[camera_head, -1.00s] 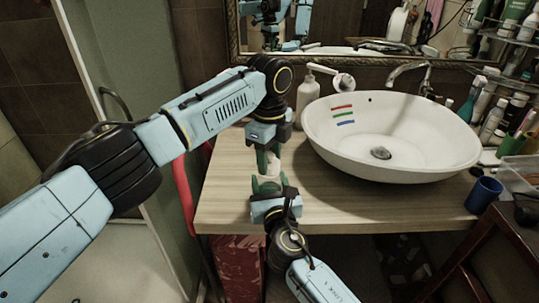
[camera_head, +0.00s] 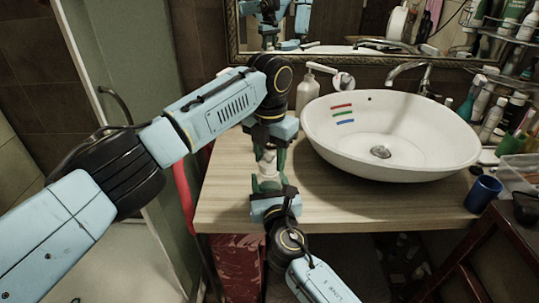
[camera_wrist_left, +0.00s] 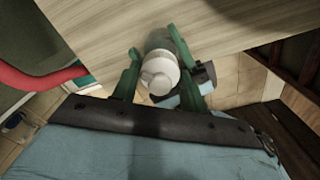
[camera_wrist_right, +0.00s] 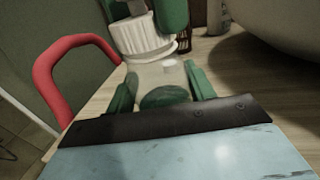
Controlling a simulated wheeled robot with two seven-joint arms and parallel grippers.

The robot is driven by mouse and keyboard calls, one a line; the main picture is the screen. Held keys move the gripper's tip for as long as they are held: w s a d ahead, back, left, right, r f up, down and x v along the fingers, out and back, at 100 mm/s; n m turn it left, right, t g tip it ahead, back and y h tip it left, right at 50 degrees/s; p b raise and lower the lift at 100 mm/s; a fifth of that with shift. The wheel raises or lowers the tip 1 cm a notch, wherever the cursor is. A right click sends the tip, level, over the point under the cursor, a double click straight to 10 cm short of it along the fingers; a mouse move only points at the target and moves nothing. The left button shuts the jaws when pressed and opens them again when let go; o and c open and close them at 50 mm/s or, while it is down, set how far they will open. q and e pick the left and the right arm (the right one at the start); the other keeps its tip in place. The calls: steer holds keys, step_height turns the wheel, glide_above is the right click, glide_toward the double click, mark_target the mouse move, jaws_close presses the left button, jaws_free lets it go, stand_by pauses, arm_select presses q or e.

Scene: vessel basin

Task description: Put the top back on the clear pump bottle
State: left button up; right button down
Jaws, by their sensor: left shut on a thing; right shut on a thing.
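The white pump top has a ribbed collar (camera_wrist_right: 146,38). My left gripper (camera_head: 269,152) points down and is shut on the top; the white top also shows between its green fingers in the left wrist view (camera_wrist_left: 160,72). My right gripper (camera_head: 268,184) comes from the front and is shut on the clear bottle (camera_wrist_right: 165,78), just above the counter's left part. The collar sits right over the bottle's mouth, in line with it or slightly tilted. I cannot tell whether it touches or is seated. My fingers hide part of both.
The white basin (camera_head: 345,150) stands to the right of my grippers. A white pump bottle (camera_head: 308,93) stands behind them on the wooden counter (camera_head: 335,212). A blue cup (camera_head: 483,195) is at the right. A red curved rail (camera_wrist_right: 62,62) is left of the counter.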

arm_select(q)
steer(key=o, duration=0.9)
steer(key=shift+o, duration=0.2)
steer(key=shift+r, duration=2.3)
steer(key=shift+c, duration=0.4)
